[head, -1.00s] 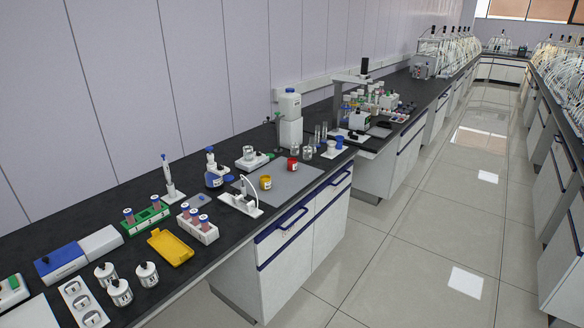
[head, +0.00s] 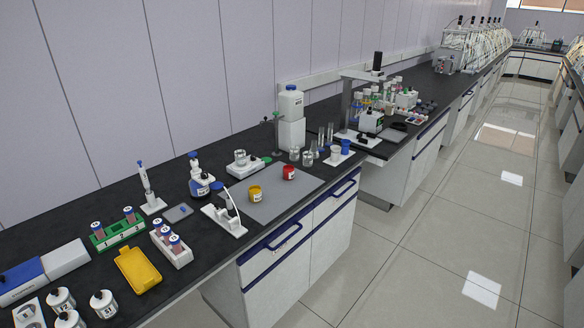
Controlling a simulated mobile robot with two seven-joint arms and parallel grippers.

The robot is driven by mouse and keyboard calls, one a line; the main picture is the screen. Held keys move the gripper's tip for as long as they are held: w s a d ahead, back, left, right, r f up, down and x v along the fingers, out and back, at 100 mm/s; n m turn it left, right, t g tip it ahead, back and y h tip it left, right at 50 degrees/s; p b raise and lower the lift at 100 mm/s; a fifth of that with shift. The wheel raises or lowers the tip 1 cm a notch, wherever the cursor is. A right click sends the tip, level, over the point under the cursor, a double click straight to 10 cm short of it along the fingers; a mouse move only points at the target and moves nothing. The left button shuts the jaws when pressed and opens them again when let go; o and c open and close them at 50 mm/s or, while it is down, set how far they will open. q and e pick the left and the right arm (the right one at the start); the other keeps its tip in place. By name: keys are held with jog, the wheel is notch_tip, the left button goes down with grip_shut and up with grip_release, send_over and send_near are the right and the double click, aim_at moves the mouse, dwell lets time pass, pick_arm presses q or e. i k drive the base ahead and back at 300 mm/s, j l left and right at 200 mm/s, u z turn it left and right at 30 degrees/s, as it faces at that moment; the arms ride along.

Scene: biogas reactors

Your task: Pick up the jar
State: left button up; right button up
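Several jars are in the head view. A yellow jar (head: 255,194) and a red jar (head: 289,173) stand upright and apart on a grey mat (head: 282,205) on the black bench. Several white jars with dark number labels, such as one white jar (head: 103,304), stand at the lower left, some partly cut off by the frame. The task line does not tell which jar is meant. Neither of my grippers shows in the view.
Near the mat are a white-based device (head: 226,220), a blue-capped bottle (head: 199,181) and glass beakers (head: 307,158). A yellow tray (head: 137,270) and tube racks (head: 172,243) fill the bench's left part. Open tiled floor (head: 430,245) lies right of the bench.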

aim_at(289, 173)
jog(key=i+l+u, duration=0.1)
jog(key=i+l, duration=0.7)
jog(key=l, duration=0.15)
jog(key=i+l+u, duration=0.15)
jog(key=i+l, duration=0.25)
jog(key=i+l+u, duration=0.1)
jog(key=i+l, duration=0.25)
jog(key=l, duration=0.25)
